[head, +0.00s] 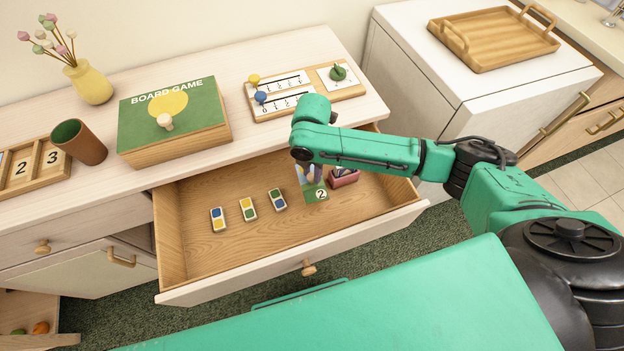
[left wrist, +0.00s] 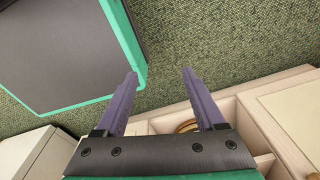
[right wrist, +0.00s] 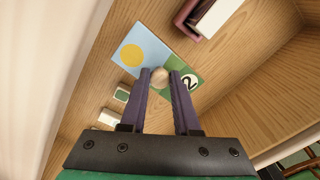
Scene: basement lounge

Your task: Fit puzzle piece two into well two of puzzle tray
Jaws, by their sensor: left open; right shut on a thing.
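Puzzle piece two (right wrist: 136,48) is a flat card with a yellow disc on blue, a green part marked 2 and a round knob (right wrist: 159,76). It also shows in the head view (head: 321,194), inside the open drawer, partly behind my right gripper (head: 311,174). My right gripper (right wrist: 160,77) is shut on the knob. I cannot tell whether the piece touches the drawer floor. A wooden tray (head: 37,184) with sections marked 2 and 3 is cut off at the head view's left edge; I cannot tell if these are wells. My left gripper (left wrist: 160,75) is open and empty above the floor.
The drawer (head: 228,255) also holds several small coloured tiles (head: 248,209) and a reddish box (head: 344,178). A brown cup (head: 80,143), a board game box (head: 172,115) and a counting board (head: 300,95) stand on the cabinet top. A strip in front of them is bare.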

